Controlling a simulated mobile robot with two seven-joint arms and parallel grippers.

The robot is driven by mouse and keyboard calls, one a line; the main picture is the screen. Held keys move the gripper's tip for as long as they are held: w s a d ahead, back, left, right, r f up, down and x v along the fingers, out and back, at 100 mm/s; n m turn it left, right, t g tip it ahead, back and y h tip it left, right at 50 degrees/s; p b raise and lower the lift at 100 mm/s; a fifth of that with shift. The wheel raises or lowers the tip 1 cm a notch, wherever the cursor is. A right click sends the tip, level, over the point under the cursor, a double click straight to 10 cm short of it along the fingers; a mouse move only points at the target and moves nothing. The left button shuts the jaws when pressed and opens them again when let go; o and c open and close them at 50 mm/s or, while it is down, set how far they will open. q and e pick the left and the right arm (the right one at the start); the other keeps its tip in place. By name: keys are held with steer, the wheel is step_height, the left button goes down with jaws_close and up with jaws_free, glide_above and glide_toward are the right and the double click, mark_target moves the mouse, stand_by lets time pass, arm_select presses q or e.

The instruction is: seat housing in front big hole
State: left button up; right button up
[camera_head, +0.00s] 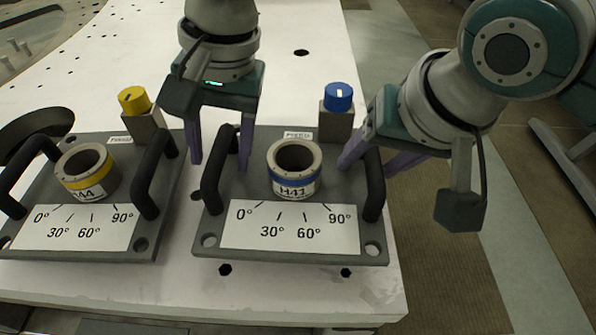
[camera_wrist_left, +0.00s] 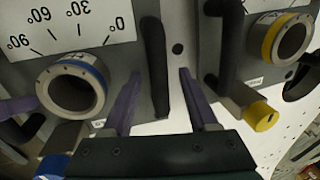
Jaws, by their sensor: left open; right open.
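The housing with a blue band marked H41 (camera_head: 293,170) stands upright on the right grey plate (camera_head: 215,215), behind a 0° to 90° scale. It also shows in the left wrist view (camera_wrist_left: 75,88). My left gripper (camera_head: 219,166) is open, with its purple fingers on either side of that plate's left black handle (camera_wrist_left: 155,65). My right gripper (camera_head: 366,168) is open at the plate's right black handle (camera_head: 373,185); the handle partly hides its fingers. The plate's front corners have round holes (camera_head: 208,240). Two dark holes (camera_head: 225,269) show in the table in front of it.
A second grey plate (camera_head: 145,242) at left carries a yellow-banded housing (camera_head: 87,172) and a yellow knob (camera_head: 133,99). The white table (camera_head: 330,298) ends at right; another dark hole (camera_head: 301,52) lies farther back.

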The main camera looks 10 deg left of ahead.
arm_select(q)
jaws_close()
arm_select(e)
jaws_close()
stand_by(1.1)
